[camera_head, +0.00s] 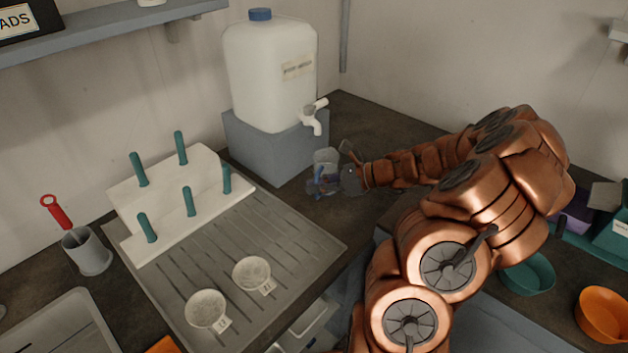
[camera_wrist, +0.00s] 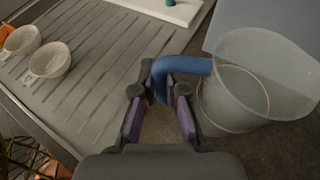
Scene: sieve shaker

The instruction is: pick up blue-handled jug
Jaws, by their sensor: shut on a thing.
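The blue-handled jug is a clear, see-through vessel (camera_wrist: 245,85) with a curved blue handle (camera_wrist: 183,66). In the wrist view the handle lies between the two fingers of my gripper (camera_wrist: 165,90), and my gripper is shut on it. The jug's body is to the right of the fingers. In the head view the jug (camera_head: 326,160) is small and partly hidden by my gripper (camera_head: 330,182), beside the grey block under the white tank. I cannot tell whether the jug's base touches the counter.
A white tank (camera_head: 270,75) with a tap (camera_head: 313,118) stands on a grey block (camera_head: 262,148) just behind the jug. A grooved drainboard (camera_head: 290,235) with two white bowls (camera_head: 251,273) and a pegged white rack (camera_head: 165,200) lies left. Teal (camera_head: 527,273) and orange (camera_head: 604,313) bowls sit right.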

